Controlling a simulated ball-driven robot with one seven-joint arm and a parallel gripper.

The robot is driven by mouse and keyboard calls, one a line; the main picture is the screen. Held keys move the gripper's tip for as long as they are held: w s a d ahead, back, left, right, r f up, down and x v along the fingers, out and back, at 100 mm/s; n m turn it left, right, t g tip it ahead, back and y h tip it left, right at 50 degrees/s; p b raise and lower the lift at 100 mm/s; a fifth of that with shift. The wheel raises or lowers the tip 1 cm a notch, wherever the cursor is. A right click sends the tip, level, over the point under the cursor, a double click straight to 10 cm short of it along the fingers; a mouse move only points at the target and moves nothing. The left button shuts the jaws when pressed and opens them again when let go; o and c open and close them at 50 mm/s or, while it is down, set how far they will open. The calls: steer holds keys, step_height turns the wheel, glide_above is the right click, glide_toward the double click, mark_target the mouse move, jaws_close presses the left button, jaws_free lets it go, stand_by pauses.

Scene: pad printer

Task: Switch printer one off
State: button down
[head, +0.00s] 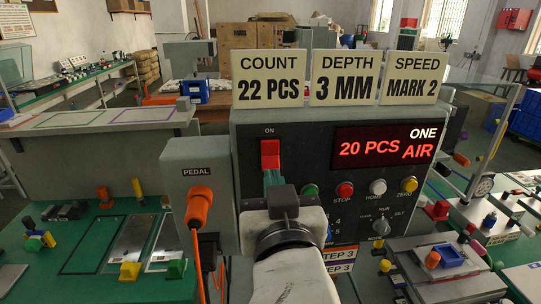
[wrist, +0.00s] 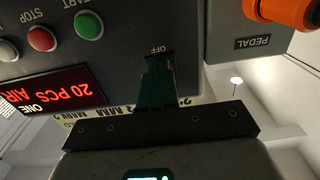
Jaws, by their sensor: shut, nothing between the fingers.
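Printer one (head: 335,130) is a dark grey panel in the middle of the head view. Its lit red display (head: 385,148) reads 20 PCS AIR, with ONE in white. A red switch (head: 270,151) sits at the panel's left, just under the ON label. My gripper (head: 272,178) is shut and empty, its green fingers just below the red part of the switch. Whether they touch it I cannot tell. In the wrist view the panel is upside down and my gripper (wrist: 157,68) is by the OFF label; the switch is hidden there.
A grey pedal box (head: 197,172) with an orange plug (head: 199,205) stands left of the panel. START, STOP (head: 345,190), HOME and ZERO buttons and a selector knob (head: 381,227) are on the right. Signs (head: 269,78) stand above. Green work surfaces with small parts flank both sides.

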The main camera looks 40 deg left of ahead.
steer(key=shift+w+a, duration=0.3)
steer(key=shift+a, duration=0.05)
stand_by(0.3)
steer(key=v, duration=1.4)
steer(key=shift+s+d+p, duration=0.3)
steer(key=shift+p, duration=0.05)
